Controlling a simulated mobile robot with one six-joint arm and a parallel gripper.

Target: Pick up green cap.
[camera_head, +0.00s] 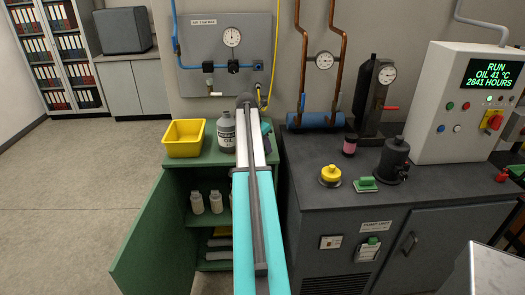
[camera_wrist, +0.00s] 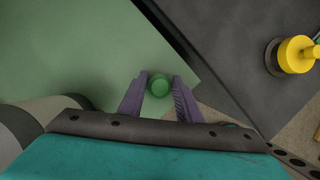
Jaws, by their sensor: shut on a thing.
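The green cap (camera_wrist: 159,86) is small and round, and shows in the wrist view between the tips of my purple gripper fingers. My gripper (camera_wrist: 158,88) is shut on it, with one finger on each side. The green cabinet top (camera_wrist: 70,50) lies beyond the cap; I cannot tell whether the cap is clear of it. In the head view my own arm hides the cap and the fingers.
A grey oil bottle (camera_head: 226,133) and a yellow bin (camera_head: 184,138) stand left of my arm on the cabinet top. The dark bench to the right holds a yellow-topped part (camera_head: 330,175), a green-handled block (camera_head: 366,184) and a dark canister (camera_head: 393,160). The cabinet door (camera_head: 150,240) hangs open.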

